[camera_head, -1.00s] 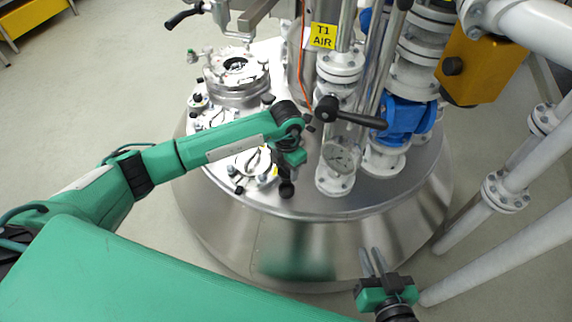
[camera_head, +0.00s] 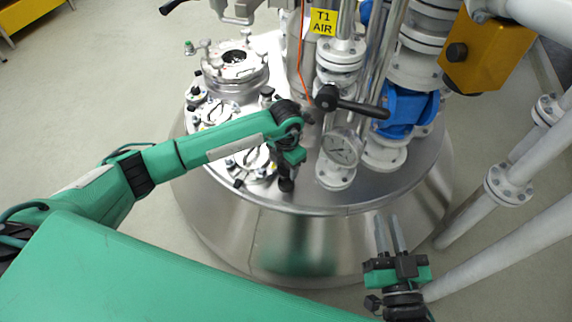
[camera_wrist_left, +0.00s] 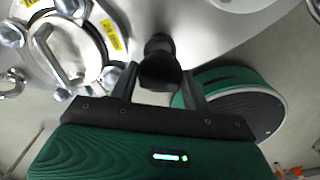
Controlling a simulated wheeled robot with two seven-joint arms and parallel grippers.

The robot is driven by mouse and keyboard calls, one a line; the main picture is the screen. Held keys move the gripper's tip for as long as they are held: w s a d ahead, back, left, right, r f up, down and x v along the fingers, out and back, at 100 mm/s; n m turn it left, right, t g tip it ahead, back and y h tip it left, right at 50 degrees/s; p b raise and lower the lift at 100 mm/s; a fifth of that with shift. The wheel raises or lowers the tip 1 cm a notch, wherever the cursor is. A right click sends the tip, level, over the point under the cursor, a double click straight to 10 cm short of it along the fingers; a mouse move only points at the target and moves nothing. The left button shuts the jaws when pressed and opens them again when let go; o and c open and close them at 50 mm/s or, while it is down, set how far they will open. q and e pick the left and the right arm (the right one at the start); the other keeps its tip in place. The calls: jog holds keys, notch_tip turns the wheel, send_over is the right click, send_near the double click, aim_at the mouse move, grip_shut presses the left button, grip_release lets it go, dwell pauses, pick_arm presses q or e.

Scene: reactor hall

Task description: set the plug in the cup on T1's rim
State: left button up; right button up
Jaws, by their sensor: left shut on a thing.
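My left gripper (camera_head: 286,172) is over the front rim of the steel tank T1 (camera_head: 320,200). It is shut on a dark plug (camera_head: 286,185), which points down toward the tank top. In the left wrist view the black plug (camera_wrist_left: 160,68) sits between the two fingers, with a round black end beyond it. I cannot make out the cup, or whether the plug touches anything beneath it. My right gripper (camera_head: 388,232) is open and empty, in front of the tank's right side.
White pipes (camera_head: 508,185) run along the right side.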

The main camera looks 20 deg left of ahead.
pick_arm(q)
jog(key=shift+f+b, duration=0.3)
jog(key=shift+f, duration=0.2)
jog(key=shift+f+b, duration=0.35)
jog(key=shift+f, duration=0.1)
jog(key=shift+f+b, duration=0.35)
jog(key=shift+f, duration=0.1)
jog(key=shift+f+b, duration=0.45)
jog(key=shift+f, duration=0.3)
pick_arm(e)
jog(key=d+r+t, duration=0.4)
jog(key=r+t, duration=0.4)
jog(key=r, duration=0.4)
jog(key=shift+s+r+y, duration=0.3)
jog(key=shift+s, duration=0.1)
jog(key=shift+f, duration=0.1)
pick_arm(q)
jog(key=o, duration=1)
